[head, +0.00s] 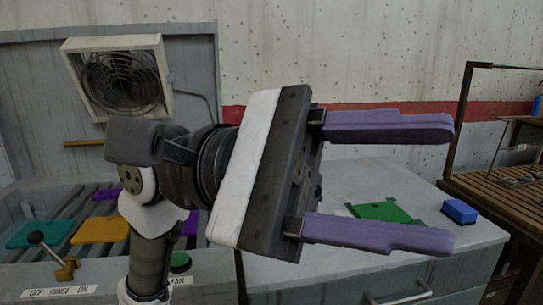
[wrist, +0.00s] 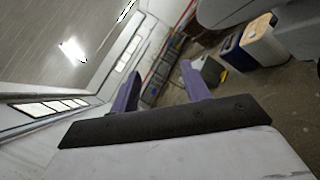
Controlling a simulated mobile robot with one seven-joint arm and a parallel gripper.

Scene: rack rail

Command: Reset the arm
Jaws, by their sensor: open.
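My gripper (head: 446,183) is raised in front of the counter in the head view, its two purple fingers pointing right and set wide apart. Nothing is between them. In the wrist view the purple fingers of my gripper (wrist: 160,82) also stand apart, with the room's far wall and floor beyond them. My arm is folded up from the lower left of the head view, and hides part of the counter and wall.
A grey counter (head: 380,178) bears a green flat piece (head: 385,211) and a blue block (head: 459,211). At left are a fan (head: 118,82), teal (head: 40,232) and orange (head: 100,230) pieces on a rack, and a lever (head: 50,250). A slatted wooden table (head: 500,195) stands at right.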

